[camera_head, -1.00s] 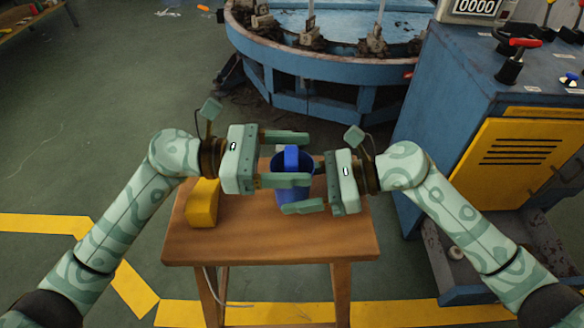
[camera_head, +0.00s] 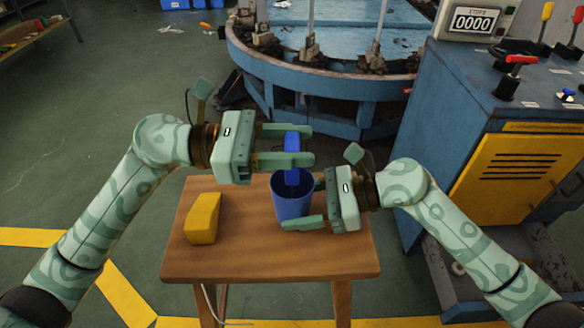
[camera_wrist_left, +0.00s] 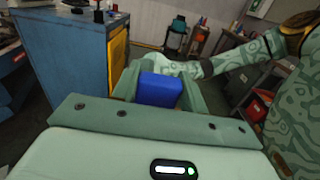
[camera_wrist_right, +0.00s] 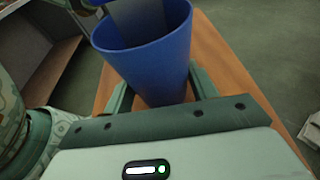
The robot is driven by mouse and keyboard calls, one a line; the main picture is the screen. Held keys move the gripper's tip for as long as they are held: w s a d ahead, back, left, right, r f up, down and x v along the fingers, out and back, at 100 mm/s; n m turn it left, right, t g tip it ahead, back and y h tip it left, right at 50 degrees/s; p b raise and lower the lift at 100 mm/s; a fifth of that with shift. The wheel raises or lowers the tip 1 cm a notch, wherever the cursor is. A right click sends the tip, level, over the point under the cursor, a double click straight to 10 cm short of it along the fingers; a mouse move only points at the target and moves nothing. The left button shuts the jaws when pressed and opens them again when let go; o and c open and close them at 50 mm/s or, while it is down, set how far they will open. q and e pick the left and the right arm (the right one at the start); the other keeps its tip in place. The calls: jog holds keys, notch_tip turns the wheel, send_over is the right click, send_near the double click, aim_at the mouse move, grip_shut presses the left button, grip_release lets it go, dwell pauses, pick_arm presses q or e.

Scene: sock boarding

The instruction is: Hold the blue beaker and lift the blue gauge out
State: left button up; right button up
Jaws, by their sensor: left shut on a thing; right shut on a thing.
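The blue beaker (camera_head: 293,205) stands upright on the small wooden table. My right gripper (camera_head: 312,205) is shut on the beaker's sides; the right wrist view shows its fingers on either side of the beaker (camera_wrist_right: 160,70). My left gripper (camera_head: 290,146) is shut on the block-like blue top of the gauge (camera_head: 292,142), above the beaker. The gauge's grey lower part hangs down into the beaker's mouth, and its lower end is hidden inside. In the left wrist view the gauge's top (camera_wrist_left: 160,90) sits between the fingers.
A yellow block (camera_head: 202,218) lies on the left of the wooden table (camera_head: 270,262). The table's front part is bare. A blue machine cabinet (camera_head: 470,140) stands to the right, and a round blue basin (camera_head: 340,85) stands behind.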

jog(key=o, duration=0.8)
pick_arm(q)
notch_tip(320, 180, up, 12)
